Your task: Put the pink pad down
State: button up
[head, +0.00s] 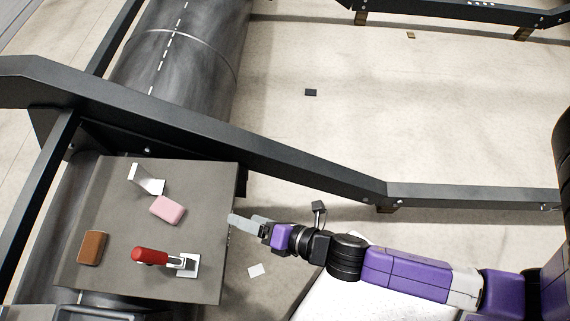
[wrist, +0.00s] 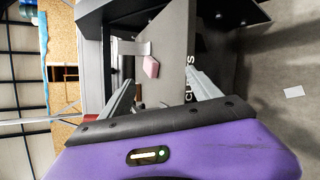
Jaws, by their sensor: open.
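The pink pad (head: 167,210) lies on the grey platform top (head: 140,280), near its upper middle, beside a white metal bracket (head: 147,179). The pad also shows in the wrist view (wrist: 151,67), ahead of the fingers and apart from them. My gripper (head: 245,222) is at the right edge of the platform, to the right of the pad. In the wrist view its two fingers (wrist: 158,92) are spread wide with nothing held between them.
A brown block (head: 92,248) lies at the platform's left. A red-handled clamp (head: 152,257) stands at its front middle. A dark beam (head: 270,155) runs behind the platform. A white card (head: 256,270) lies on the floor at the right, with open floor beyond.

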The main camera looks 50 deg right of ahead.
jog(key=s+d+r+m, duration=0.4)
jog(key=s+r+m, duration=0.3)
jog(key=m, duration=0.5)
jog(key=shift+s+d+r+t+h, duration=0.2)
jog(key=shift+s+d+t+h, duration=0.2)
jog(key=shift+s, duration=0.85)
jog(key=shift+o, duration=0.5)
jog(key=s+d+r+m+h, duration=0.1)
jog(key=s+r+m, duration=0.2)
jog(key=r+m, duration=0.2)
jog(key=s+d+r+m+t+h, duration=0.1)
jog(key=s+d+r+m, duration=0.1)
jog(key=r+m, duration=0.3)
jog(key=s+m, duration=0.1)
jog(key=m, duration=0.2)
jog(key=shift+r, duration=0.4)
jog(key=shift+f, duration=0.1)
